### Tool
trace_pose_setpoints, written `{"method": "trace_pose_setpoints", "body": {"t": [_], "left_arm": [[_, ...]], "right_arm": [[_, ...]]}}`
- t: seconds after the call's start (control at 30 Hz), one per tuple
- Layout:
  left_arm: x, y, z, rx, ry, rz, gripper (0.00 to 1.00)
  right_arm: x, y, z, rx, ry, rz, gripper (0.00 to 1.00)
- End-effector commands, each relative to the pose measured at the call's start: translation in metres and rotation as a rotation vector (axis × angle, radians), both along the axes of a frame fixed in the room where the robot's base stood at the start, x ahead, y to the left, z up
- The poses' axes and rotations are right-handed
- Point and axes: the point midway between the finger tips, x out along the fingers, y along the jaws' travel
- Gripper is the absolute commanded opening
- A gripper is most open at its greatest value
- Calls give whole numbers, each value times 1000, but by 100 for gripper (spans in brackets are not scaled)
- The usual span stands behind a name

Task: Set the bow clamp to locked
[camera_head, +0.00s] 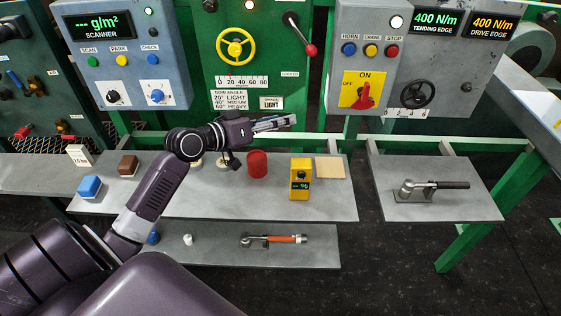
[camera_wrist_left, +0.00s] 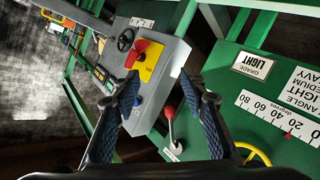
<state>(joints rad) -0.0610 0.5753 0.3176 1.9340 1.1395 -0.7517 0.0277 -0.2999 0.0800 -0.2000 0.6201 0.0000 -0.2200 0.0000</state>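The lever with a red knob (camera_head: 311,50), which looks like the bow clamp, is on the green panel right of the yellow handwheel (camera_head: 235,47). Its handle slants down to the right. A small label (camera_head: 290,74) below it is too small to read surely. The red knob also shows in the left wrist view (camera_wrist_left: 168,112), beyond and between the fingers. My left gripper (camera_head: 291,121) is in front of the panel's lower edge, below the lever and apart from it. Its fingers stand apart and empty in the left wrist view (camera_wrist_left: 157,84). My right gripper is not in view.
A grey control box (camera_head: 375,20) with a red ON/OFF knob (camera_head: 364,97) stands just right of the lever. Below are grey shelves with a red cylinder (camera_head: 257,163), a yellow device (camera_head: 300,178) and a black-handled tool (camera_head: 436,188). A bow angle scale (camera_head: 242,82) is under the handwheel.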

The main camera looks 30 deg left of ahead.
Motion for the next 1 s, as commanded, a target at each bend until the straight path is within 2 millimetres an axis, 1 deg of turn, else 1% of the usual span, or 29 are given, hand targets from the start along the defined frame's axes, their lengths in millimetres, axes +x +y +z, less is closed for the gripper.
{"method": "trace_pose_setpoints", "body": {"t": [0.1, 0.3, 0.5, 0.7, 0.97, 1.0], "left_arm": [[-8, -13, -19, 29, 39, -20, 40], [-22, -32, -48, 80, 103, -52, 40], [-34, -46, -68, 118, 149, -74, 40], [-39, -51, -76, 134, 169, -84, 40], [-40, -52, -76, 135, 169, -84, 40], [-40, -52, -76, 135, 169, -84, 37]], "right_arm": [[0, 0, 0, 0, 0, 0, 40], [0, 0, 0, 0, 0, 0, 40], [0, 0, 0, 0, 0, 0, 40], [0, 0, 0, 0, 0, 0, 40], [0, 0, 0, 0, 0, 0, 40], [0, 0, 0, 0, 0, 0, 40]]}}
